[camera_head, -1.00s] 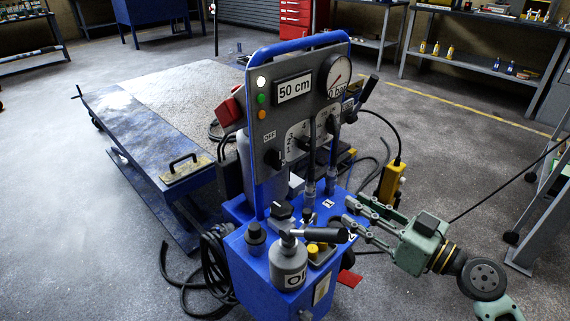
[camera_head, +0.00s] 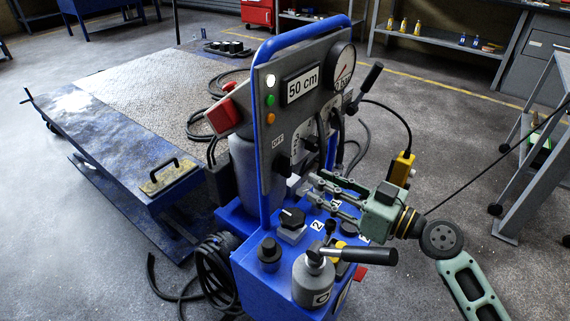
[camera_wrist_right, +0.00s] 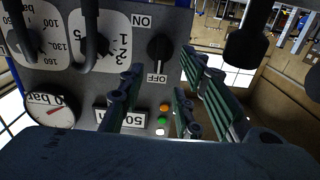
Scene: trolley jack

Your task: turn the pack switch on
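The pack switch is a black rotary knob on the grey panel (camera_head: 300,85), and the head view shows it low at the panel's left (camera_head: 283,166). In the right wrist view, which is upside down, the knob (camera_wrist_right: 159,48) sits between ON and OFF labels, its pale mark seemingly toward OFF. My right gripper (camera_head: 311,187) is open and empty, just in front of the panel's lower part. In the right wrist view its fingers (camera_wrist_right: 163,78) stand apart, with the knob in the gap beyond them, apparently untouched. My left gripper is not in view.
Beside the switch are more dials and levers, a gauge (camera_head: 342,61) and a 50 cm display (camera_head: 301,84). Below stand a black knob (camera_head: 291,219) and a grey cylinder with a handle (camera_head: 314,280). A blue lift table (camera_head: 176,190) is at left.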

